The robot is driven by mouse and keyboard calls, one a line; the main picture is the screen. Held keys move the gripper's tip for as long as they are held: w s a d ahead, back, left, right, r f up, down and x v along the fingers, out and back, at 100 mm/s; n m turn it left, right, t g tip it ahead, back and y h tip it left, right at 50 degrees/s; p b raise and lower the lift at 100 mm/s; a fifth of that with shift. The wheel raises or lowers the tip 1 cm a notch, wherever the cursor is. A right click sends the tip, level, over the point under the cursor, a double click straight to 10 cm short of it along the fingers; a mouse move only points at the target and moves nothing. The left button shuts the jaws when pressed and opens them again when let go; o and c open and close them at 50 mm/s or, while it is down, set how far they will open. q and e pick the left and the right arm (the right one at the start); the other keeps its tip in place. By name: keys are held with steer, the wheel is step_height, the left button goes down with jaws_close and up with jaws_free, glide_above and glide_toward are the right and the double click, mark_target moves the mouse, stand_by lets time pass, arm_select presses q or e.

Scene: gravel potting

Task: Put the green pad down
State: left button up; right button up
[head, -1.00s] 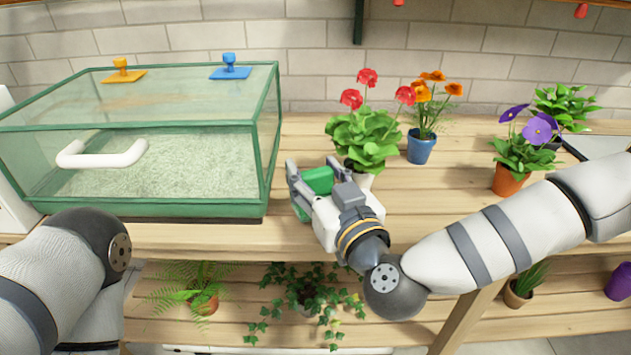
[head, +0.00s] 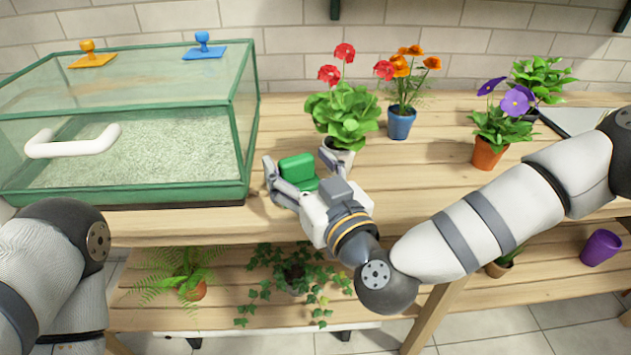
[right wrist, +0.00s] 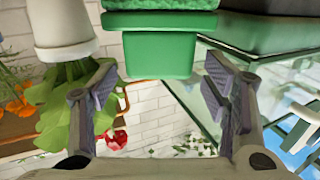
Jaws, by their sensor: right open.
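The green pad (head: 297,168) is at the bench front, between the glass tank and the red-flowered plant. My right gripper (head: 296,160) is open around it, one finger on each side. In the right wrist view, the pad's block-shaped green part (right wrist: 158,55) lies between the two spread fingers (right wrist: 160,85), with a gap on both sides. Its wider rim and textured face are at the picture's top edge. The pad appears to be on the bench, but the contact under it is hidden. My left arm is at the left edge; its gripper is out of view.
The green-framed tank (head: 245,135) stands left, with an orange-yellow pad (head: 92,58) and a blue pad (head: 204,52) on top. The red-flowered plant (head: 343,115) is close behind my right gripper. Blue (head: 400,123) and orange (head: 487,153) pots stand further right. Bare bench (head: 425,180) lies between.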

steer(key=v, duration=1)
steer(key=s+d+f+g, duration=0.1)
steer(key=s+f+g, duration=0.6)
steer(key=f, duration=0.4)
steer(key=s+d+f+g, duration=0.1)
steer(key=s+f+g, duration=0.3)
steer(key=s+f, duration=0.65)
steer(key=s+d+f+m+g+h, duration=0.3)
steer(key=s+d+f+g, duration=0.15)
steer(key=s+d, duration=0.45)
steer(key=s+d+f+m+g+h, duration=0.25)
steer(key=s+d+g+h, duration=0.35)
steer(key=s, duration=0.6)
arm_select(q)
steer(key=shift+t, duration=0.8)
steer(key=w+r+p, duration=0.3)
steer(key=r, duration=0.1)
steer(key=shift+w, duration=0.4)
arm_select(e)
steer(key=w+r+t+y, duration=0.2)
steer(key=w, duration=0.1)
steer(key=shift+w+d+r+n+t, duration=0.2)
steer(key=shift+d+r+n+t, duration=0.05)
steer(key=shift+d, duration=0.15)
steer(key=shift+o, duration=0.3)
